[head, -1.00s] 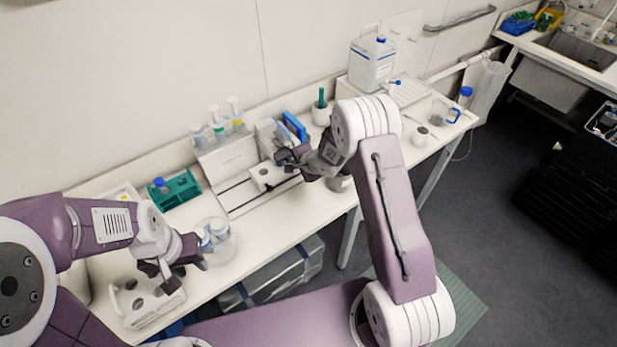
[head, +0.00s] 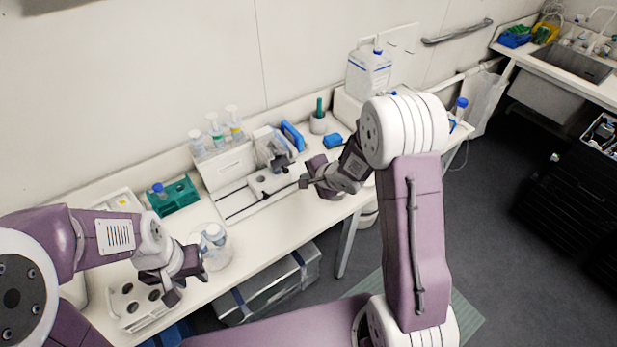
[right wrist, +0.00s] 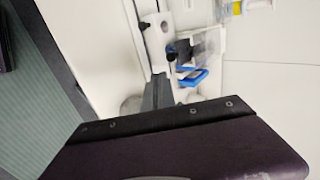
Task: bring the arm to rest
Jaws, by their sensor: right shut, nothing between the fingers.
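My right gripper (head: 311,180) is over the front part of the white bench, just right of the white slotted station (head: 246,202). It is shut with nothing in it, and apart from the things on the bench. In the right wrist view a dark finger (right wrist: 158,92) points towards the station, and a dark purple part of my arm fills the bottom. My left gripper (head: 190,279) hangs at the left, between the white tube rack and a clear round container. Its fingers look apart, and nothing shows between them.
The bench (head: 290,232) bears a teal rack (head: 175,196), a white rack with holes (head: 135,308), a clear container with capped bottles (head: 212,243), a blue-framed item (head: 292,136) and a large jug (head: 369,72). A silver case (head: 272,290) lies below. Floor at right is clear.

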